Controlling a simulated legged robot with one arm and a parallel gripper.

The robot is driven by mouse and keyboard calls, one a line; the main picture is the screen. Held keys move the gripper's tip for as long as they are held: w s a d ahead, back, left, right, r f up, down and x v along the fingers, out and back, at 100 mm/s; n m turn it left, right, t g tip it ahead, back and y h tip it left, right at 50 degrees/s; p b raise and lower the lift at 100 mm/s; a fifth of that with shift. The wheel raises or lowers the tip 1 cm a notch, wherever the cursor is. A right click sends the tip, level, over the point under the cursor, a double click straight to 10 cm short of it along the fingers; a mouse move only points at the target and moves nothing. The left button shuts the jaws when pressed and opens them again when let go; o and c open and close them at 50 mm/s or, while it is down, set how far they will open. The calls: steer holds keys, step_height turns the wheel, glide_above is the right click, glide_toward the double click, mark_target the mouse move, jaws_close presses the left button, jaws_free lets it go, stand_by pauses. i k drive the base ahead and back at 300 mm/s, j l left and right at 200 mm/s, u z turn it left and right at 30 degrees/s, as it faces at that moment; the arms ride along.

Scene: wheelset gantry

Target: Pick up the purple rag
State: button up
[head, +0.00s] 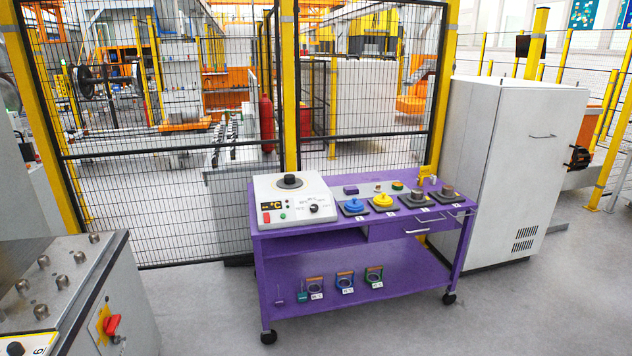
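A small purple block-like item (351,190), which looks like the folded purple rag, lies on the top of the purple cart (320,240). It sits near the back edge, just right of the white device with a dial. It is small here, so its cloth texture cannot be made out. My gripper is not in view.
The white dial device (291,203) fills the cart's left side. Blue (354,206) and yellow (382,200) round pieces and dark-based parts stand on the cart top. A grey cabinet (505,165) stands right, a metal bench (60,285) front left, mesh fence behind. Floor before the cart is clear.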

mark_target(348, 190)
steer(key=i, duration=1.8)
steer(key=i+z, duration=0.1)
steer(key=i, duration=0.45)
steer(key=i+j+z, duration=0.15)
steer(key=i, duration=0.4)
steer(key=i+j+z, duration=0.1)
steer(key=i, duration=0.45)
